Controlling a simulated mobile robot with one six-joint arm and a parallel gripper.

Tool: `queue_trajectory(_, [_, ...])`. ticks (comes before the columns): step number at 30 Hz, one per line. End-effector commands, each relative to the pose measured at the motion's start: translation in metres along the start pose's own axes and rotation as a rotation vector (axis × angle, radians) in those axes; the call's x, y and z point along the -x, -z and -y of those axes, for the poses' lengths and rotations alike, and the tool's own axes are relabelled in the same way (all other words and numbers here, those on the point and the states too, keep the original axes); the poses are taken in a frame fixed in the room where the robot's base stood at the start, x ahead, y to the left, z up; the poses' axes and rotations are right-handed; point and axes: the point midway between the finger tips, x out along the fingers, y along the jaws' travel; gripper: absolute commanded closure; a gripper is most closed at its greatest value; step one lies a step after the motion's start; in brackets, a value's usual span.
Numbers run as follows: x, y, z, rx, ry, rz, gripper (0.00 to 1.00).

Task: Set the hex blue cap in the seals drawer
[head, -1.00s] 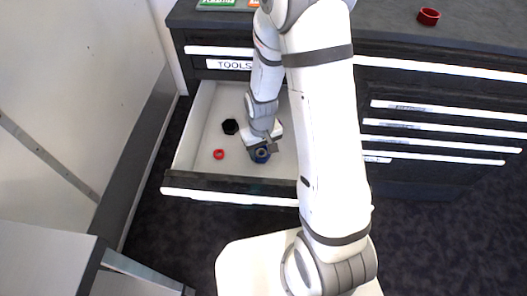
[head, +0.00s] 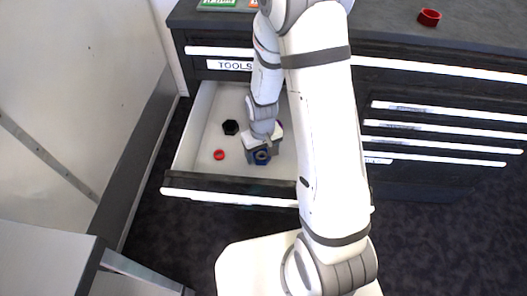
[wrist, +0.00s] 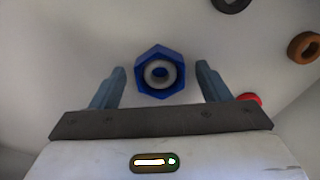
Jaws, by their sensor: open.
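The hex blue cap (head: 262,158) lies on the floor of an open drawer (head: 205,125), near its front wall. In the wrist view the cap (wrist: 160,88) shows a blue hexagonal rim with a grey ring inside. My gripper (head: 263,150) is low in this drawer, directly at the cap. In the wrist view my gripper (wrist: 160,72) is open, one finger on each side of the cap, with a gap on both sides. The drawer above has a TOOLS label (head: 229,65). I see no label reading seals; other drawer labels are too small to read.
The open drawer also holds a black hex piece (head: 231,127) and a red ring (head: 219,155). A brown ring (wrist: 304,47) shows in the wrist view. A dark red ring (head: 429,17) stands on the countertop. Several shut drawers (head: 440,125) are at the right.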

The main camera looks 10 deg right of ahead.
Motion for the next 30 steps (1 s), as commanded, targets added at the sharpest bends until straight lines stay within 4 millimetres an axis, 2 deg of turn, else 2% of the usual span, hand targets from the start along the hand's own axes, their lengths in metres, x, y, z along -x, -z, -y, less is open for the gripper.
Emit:
queue_trajectory(5, [0.029, 0.001, 0.000, -0.001, 0.000, -0.004, 0.30])
queue_trajectory(15, [0.100, 0.001, -0.001, -0.001, 0.000, -0.005, 0.30])
queue_trajectory(22, [0.121, 0.000, -0.001, -0.003, 0.000, -0.003, 0.30])
queue_trajectory(26, [0.138, -0.006, -0.003, -0.017, -0.002, -0.016, 0.30])
queue_trajectory(30, [0.169, -0.023, -0.007, -0.050, -0.005, -0.043, 0.30])
